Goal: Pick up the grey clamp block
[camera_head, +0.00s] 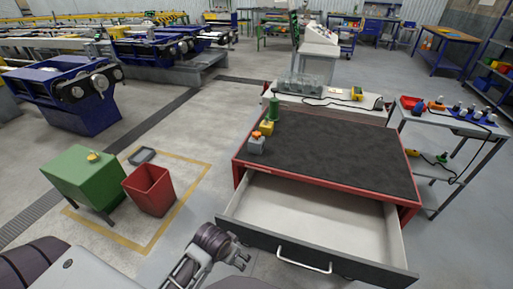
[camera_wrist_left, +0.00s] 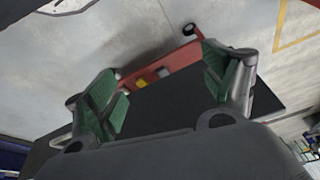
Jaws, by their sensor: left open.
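The grey clamp block (camera_head: 257,146) sits at the left edge of the dark mat on the red workbench (camera_head: 420,203). A small orange part shows at its top. A yellow block (camera_head: 267,128) stands just behind it, and a green cylinder (camera_head: 274,109) stands farther back. My left gripper (camera_head: 241,259) is open and empty, in front of the bench beside the open drawer, well apart from the block. In the left wrist view its green-padded fingers (camera_wrist_left: 168,92) are spread, with the bench edge beyond; a small grey shape and a yellow one show there. My right gripper is out of view.
The bench's drawer (camera_head: 310,210) is pulled open and looks empty. A red bin (camera_head: 149,190) and a green box (camera_head: 84,178) stand on the floor at left. A side trolley (camera_head: 455,122) with tools stands at right. Most of the mat (camera_head: 330,150) is clear.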

